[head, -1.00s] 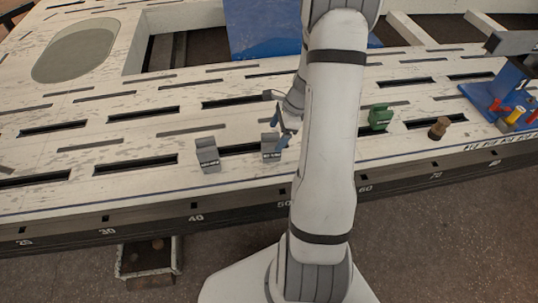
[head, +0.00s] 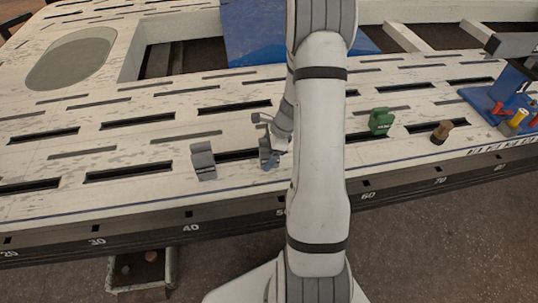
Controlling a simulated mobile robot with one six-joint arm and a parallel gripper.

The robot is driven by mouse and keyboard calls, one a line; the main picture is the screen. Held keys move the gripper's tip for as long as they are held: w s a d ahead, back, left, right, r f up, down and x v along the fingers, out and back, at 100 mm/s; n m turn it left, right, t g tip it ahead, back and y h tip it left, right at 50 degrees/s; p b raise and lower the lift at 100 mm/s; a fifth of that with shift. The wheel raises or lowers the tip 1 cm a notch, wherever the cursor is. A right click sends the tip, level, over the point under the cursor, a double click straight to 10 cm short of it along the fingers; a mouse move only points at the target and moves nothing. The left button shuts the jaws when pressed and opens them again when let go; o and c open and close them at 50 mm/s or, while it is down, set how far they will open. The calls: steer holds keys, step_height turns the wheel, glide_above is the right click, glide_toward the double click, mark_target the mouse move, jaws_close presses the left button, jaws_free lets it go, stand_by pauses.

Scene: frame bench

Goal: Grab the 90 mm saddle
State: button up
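Two grey saddles stand on the slotted bench top. The left one (head: 203,162) stands apart from my gripper. The right one (head: 268,160) is partly covered by my gripper (head: 270,146), which is down at it. I cannot tell whether the fingers touch it or have closed on it. A green saddle-like block (head: 380,121) stands to the right, beyond my arm. Size marks on the blocks are too small to read, so I cannot tell which is 90 mm.
A brown knob-shaped piece (head: 441,132) and a blue stand (head: 504,97) with red and yellow pieces are at the right. The bench's front edge (head: 140,236) carries a number scale. Long slots cut the top. An open bin (head: 141,270) sits below at the left.

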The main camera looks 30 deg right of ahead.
steer(key=c, duration=1.3)
